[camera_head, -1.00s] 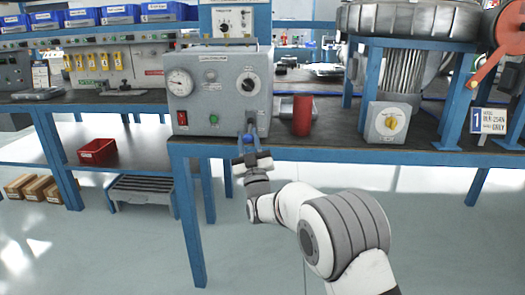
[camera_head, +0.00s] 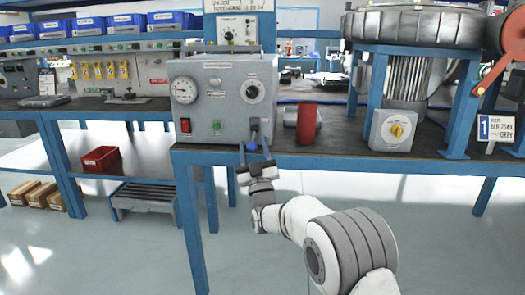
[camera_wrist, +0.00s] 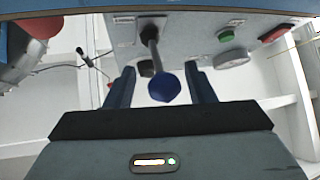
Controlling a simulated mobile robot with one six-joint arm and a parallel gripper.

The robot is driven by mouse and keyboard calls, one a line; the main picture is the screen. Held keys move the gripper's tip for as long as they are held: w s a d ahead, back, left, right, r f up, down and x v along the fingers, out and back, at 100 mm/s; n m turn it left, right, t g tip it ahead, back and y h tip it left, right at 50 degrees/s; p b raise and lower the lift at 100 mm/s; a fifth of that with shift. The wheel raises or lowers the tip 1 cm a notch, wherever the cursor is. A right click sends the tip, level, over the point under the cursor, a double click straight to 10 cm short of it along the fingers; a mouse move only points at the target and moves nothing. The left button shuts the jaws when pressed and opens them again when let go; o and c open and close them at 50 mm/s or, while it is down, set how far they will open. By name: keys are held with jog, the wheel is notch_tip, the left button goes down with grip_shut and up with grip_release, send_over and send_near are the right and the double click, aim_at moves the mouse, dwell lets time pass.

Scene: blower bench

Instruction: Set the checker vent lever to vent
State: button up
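The checker (camera_head: 222,98) is a grey box on the bench edge with a gauge, a dial, a red switch and a green button. Its lever (camera_wrist: 152,45) is a thin metal rod with a blue ball knob (camera_wrist: 165,88), low on the right of the front panel. The knob also shows in the head view (camera_head: 252,147). My gripper (camera_head: 254,155) is in front of the panel at the knob. In the wrist view my gripper (camera_wrist: 159,70) is open, one finger on each side of the knob, with gaps visible on both sides. The lever's position labels are not readable.
A red cylinder (camera_head: 307,123) stands right of the checker. Farther right are a grey box with a yellow knob (camera_head: 395,130) and a motor under blue framing (camera_head: 372,85). The blue bench edge (camera_head: 340,162) runs just behind my gripper. The floor in front is clear.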

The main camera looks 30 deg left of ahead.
jog(key=p+v, duration=0.2)
jog(key=v, duration=0.5)
jog(key=shift+s+d+f, duration=0.2)
jog(key=shift+s+f, duration=0.05)
dwell(0.4)
